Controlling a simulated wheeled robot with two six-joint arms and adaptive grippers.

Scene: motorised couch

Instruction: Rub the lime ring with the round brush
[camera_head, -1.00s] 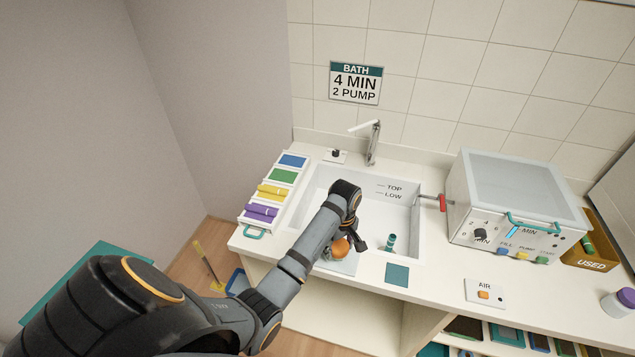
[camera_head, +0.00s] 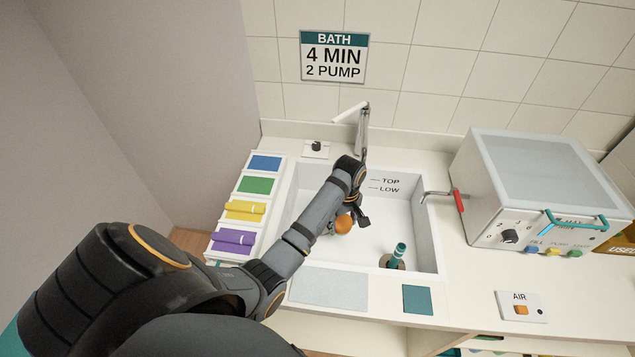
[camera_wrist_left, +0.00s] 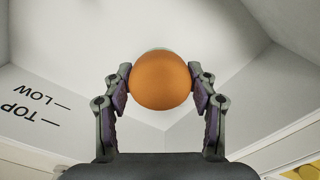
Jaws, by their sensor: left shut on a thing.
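An orange round knob (camera_head: 344,223), which looks like the handle of the round brush, is between the fingers of my left gripper (camera_head: 350,208). The gripper is shut on it over the left part of the white sink basin (camera_head: 428,237). In the left wrist view the knob (camera_wrist_left: 160,80) fills the space between the two fingers, and a thin pale edge shows behind it. The brush's bristles are hidden. I cannot make out a lime ring on the basin walls; my arm covers part of the basin. My right gripper is not in view.
A green upright plug (camera_head: 399,252) stands on the basin floor to the right. A tap (camera_head: 363,130) rises behind, and a red-handled lever (camera_head: 458,200) juts at the right rim. A white machine (camera_head: 545,190) stands right; coloured cloths (camera_head: 236,238) lie left.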

